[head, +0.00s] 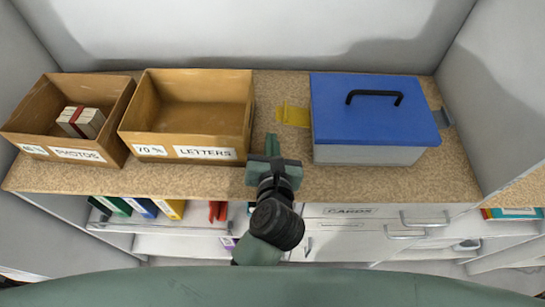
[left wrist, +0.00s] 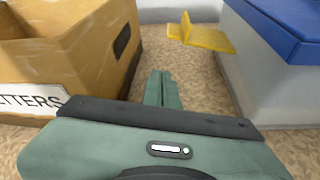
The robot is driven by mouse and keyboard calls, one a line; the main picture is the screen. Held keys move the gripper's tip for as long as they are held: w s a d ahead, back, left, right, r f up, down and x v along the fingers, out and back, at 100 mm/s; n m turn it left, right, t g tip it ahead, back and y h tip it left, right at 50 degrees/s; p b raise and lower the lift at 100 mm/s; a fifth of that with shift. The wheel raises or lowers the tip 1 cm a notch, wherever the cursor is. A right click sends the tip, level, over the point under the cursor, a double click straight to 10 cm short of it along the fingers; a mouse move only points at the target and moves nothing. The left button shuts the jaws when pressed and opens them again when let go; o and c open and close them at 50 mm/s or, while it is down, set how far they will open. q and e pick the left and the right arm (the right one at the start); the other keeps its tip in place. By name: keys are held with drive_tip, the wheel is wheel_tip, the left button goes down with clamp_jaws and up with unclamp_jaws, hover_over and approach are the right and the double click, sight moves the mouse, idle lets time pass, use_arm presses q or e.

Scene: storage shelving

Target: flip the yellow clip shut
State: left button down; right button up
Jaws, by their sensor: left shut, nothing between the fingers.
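A yellow clip (head: 294,115) sticks out from the left side of a box with a blue lid (head: 360,112). In the left wrist view the clip (left wrist: 206,38) lies out flat beside the box's grey wall, with a small tab standing up on it. It is folded away from the box, so it is open. The blue lid is down on the box. A grey clip (head: 444,117) shows on the box's right side. My left gripper (head: 272,145) is shut and empty, in front of the yellow clip and apart from it. Its closed fingers (left wrist: 162,89) point toward the back. My right gripper is not in view.
A cardboard box labelled LETTERS (head: 205,128) stands just left of my gripper. A box labelled PHOTOS (head: 55,135) holding a bundle is farther left. A wall stands behind.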

sight(293, 113)
use_arm(q)
drive_tip(key=r, duration=0.1)
drive_tip(key=w+r+p, duration=0.1)
drive_tip(key=p, duration=0.1)
drive_tip(key=shift+w+d+r, duration=0.15)
drive_tip(key=shift+d+r, duration=0.1)
drive_tip(key=shift+r, duration=0.15)
drive_tip(key=shift+d+r, duration=0.1)
drive_tip(key=shift+r, duration=0.15)
drive_tip(key=shift+r+p, duration=0.15)
drive_tip(key=shift+p, duration=0.15)
